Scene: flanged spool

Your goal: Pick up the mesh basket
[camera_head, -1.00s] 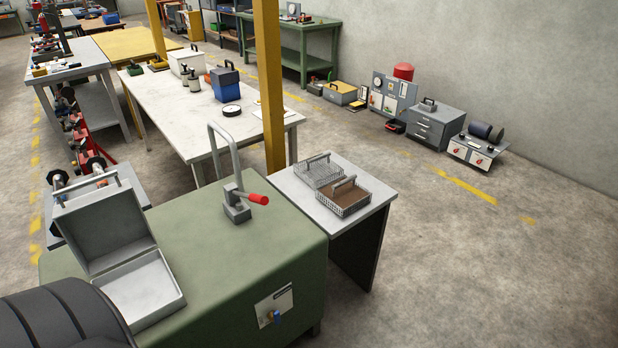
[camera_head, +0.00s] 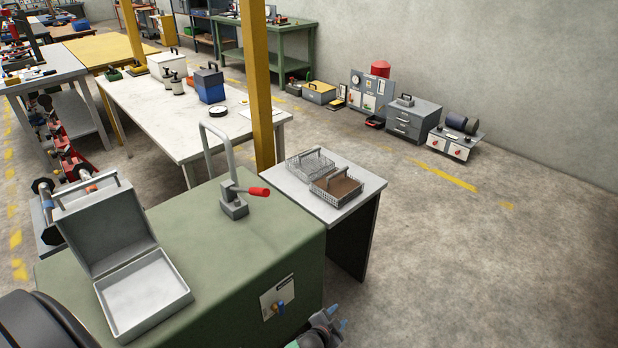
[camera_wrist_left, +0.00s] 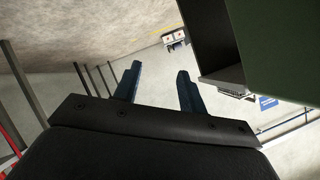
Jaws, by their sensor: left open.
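Two mesh baskets with top handles stand side by side on a small grey-topped table. The rear wire mesh basket (camera_head: 303,167) looks empty; the front mesh basket (camera_head: 325,190) has a brown surface inside. My left gripper (camera_head: 338,316) shows at the bottom edge in the head view, low in front of the small table and right of the green cabinet, well apart from the baskets. In the left wrist view its two blue fingers (camera_wrist_left: 157,82) are spread with nothing between them. My right gripper is not in view.
The green cabinet (camera_head: 225,265) carries an open grey box (camera_head: 140,290) and a lever tool with a red handle (camera_head: 234,205). A yellow post (camera_head: 257,90) rises behind the small table (camera_head: 362,190). The floor to the right is clear.

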